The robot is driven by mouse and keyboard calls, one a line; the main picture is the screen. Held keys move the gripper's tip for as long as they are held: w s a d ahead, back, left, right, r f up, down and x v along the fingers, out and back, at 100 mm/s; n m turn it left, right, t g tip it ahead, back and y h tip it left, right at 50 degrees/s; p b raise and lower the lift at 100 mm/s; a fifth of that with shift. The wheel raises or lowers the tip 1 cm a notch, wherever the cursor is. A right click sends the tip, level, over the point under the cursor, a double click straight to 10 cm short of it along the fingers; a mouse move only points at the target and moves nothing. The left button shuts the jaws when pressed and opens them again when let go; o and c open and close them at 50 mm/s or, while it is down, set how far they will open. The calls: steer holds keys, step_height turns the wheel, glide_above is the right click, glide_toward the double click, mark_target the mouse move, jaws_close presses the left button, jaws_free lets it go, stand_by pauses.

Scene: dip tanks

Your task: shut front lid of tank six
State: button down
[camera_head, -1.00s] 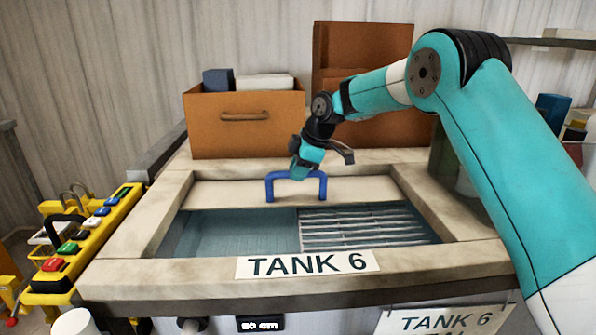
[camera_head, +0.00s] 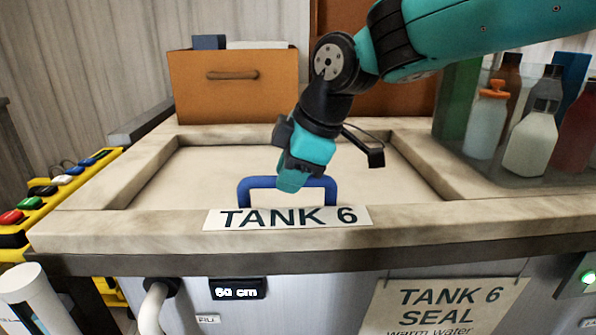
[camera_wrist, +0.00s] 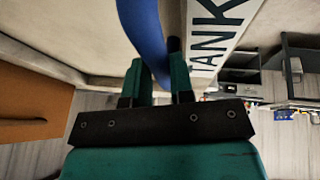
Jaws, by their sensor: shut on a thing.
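Tank six (camera_head: 110,225) has a pale stone-like rim with a TANK 6 label (camera_head: 287,218) on its front edge. Its front lid (camera_head: 210,170) is a pale flat panel that fills the opening in the rim, with no water or slats showing. A blue arched handle (camera_head: 258,183) stands on the lid close behind the label. My gripper (camera_head: 288,182) is shut on the handle's top bar. In the wrist view the blue handle (camera_wrist: 146,30) runs down between the two teal fingers (camera_wrist: 160,80), beside the label (camera_wrist: 213,35). The handle's middle is hidden behind the gripper.
An orange-brown box (camera_head: 235,95) stands behind the tank. Several bottles (camera_head: 532,140) stand in a clear bin at the right. A yellow panel with coloured buttons (camera_head: 50,200) is at the left. A TANK 6 SEAL sign (camera_head: 440,308) hangs on the front.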

steer(key=shift+s+f, duration=0.1)
steer(key=shift+s, duration=0.1)
steer(key=c, duration=1)
jaws_free()
steer(key=shift+s, duration=0.15)
steer(key=shift+d+r, duration=0.1)
steer(key=shift+r, duration=0.25)
steer(key=p+v, duration=0.2)
steer(key=v, duration=1.5)
steer(key=s+d+f+m+g, duration=0.1)
steer(key=s+d+f+m, duration=0.3)
steer(key=s+f+m, duration=0.2)
steer(key=s+d+f+m+g, duration=0.1)
steer(key=s+d+f+m, duration=0.4)
steer(key=s+f, duration=0.6)
steer(key=shift+s+m+p, duration=0.45)
steer(key=shift+m, duration=0.05)
